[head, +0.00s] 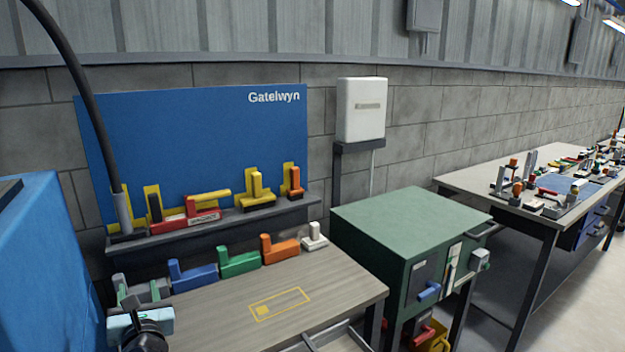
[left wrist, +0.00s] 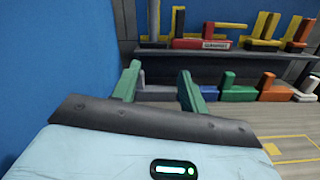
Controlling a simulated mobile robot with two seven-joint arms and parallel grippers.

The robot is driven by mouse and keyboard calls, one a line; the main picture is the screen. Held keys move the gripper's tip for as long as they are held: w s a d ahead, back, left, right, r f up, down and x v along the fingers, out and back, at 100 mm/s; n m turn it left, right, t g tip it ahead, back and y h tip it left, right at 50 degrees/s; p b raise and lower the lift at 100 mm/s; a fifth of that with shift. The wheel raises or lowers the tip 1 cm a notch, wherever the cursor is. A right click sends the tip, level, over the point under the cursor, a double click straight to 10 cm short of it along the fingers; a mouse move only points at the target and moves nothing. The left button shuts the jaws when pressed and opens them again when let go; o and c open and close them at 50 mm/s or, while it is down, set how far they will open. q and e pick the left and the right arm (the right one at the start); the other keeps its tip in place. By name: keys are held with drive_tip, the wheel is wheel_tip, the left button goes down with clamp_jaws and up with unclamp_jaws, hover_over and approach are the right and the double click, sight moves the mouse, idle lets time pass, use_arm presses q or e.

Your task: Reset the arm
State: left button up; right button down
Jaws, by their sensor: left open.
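My left gripper (head: 138,287) is at the lower left of the head view, by the left end of the wooden bench (head: 335,285). In the left wrist view its two green fingers (left wrist: 158,82) stand apart, with nothing held between them. Beyond the fingertips, a grey L-shaped piece (left wrist: 160,92) lies on the bench, partly hidden by the fingers. My right gripper is not in view.
Blue (head: 195,276), green (head: 238,262), orange (head: 279,250) and white (head: 314,238) pieces line the bench's back edge. The bench front with a yellow outline (head: 280,304) is clear. A blue surface (head: 40,260) stands close left; a green cabinet (head: 410,225) stands right.

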use_arm(q)
drive_tip(key=s+d+f+m+h, duration=0.65)
drive_tip(key=s+f+m, duration=0.3)
drive_tip(key=m, duration=0.55)
drive_tip(key=s+d+f+m+h, duration=0.6)
drive_tip(key=s+f+m, duration=0.4)
drive_tip(key=m, duration=0.5)
drive_tip(key=s+d+f+m+g, duration=0.1)
drive_tip(key=s+f+m+g, duration=0.2)
drive_tip(key=s+f+m, duration=0.3)
drive_tip(key=s+d+f+m+g, duration=0.1)
drive_tip(key=s+f+m+g, duration=0.3)
drive_tip(key=s+f, duration=0.4)
drive_tip(key=s+m, duration=0.1)
drive_tip(key=s, duration=0.5)
drive_tip(key=shift+d+f+m+y, duration=0.3)
drive_tip(key=shift+f+m+y, duration=0.05)
drive_tip(key=shift+m, duration=0.05)
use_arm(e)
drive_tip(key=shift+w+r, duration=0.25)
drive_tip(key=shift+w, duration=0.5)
